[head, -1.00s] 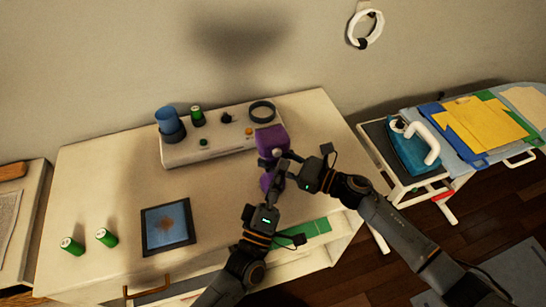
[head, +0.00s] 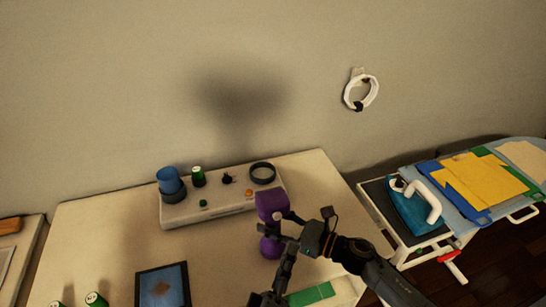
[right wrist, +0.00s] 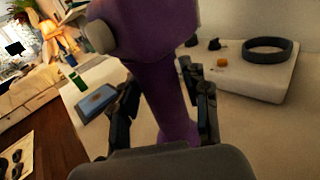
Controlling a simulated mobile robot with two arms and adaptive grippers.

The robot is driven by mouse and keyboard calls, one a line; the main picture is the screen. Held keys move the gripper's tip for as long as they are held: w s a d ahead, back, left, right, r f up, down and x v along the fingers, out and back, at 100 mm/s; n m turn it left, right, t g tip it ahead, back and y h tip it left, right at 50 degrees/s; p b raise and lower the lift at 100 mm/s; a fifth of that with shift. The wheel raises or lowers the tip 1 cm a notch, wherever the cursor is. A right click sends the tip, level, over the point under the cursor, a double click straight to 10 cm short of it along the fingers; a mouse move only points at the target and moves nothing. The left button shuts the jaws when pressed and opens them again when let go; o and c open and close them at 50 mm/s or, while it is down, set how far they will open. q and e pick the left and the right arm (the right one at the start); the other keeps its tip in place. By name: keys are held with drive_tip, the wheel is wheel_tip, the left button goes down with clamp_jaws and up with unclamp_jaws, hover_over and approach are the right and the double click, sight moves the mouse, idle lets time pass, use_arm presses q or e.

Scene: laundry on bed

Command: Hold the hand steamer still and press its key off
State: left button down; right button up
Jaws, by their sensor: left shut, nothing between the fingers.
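The purple hand steamer (head: 272,206) stands upright near the right end of the white cabinet top. Its round purple lower part (head: 270,247) shows below the head. A pale grey round knob, perhaps the key (right wrist: 101,37), sits on the steamer's side and faces the left gripper side. My right gripper (head: 287,230) is closed around the steamer's narrow handle (right wrist: 165,95), one finger on each side in the right wrist view. My left gripper (head: 288,250) is shut and empty, just below the right fingers and in front of the steamer. Whether it touches the steamer is hidden.
An ironing board with folded cloths (head: 485,180) stands right.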

drive_tip(key=shift+o, duration=0.7)
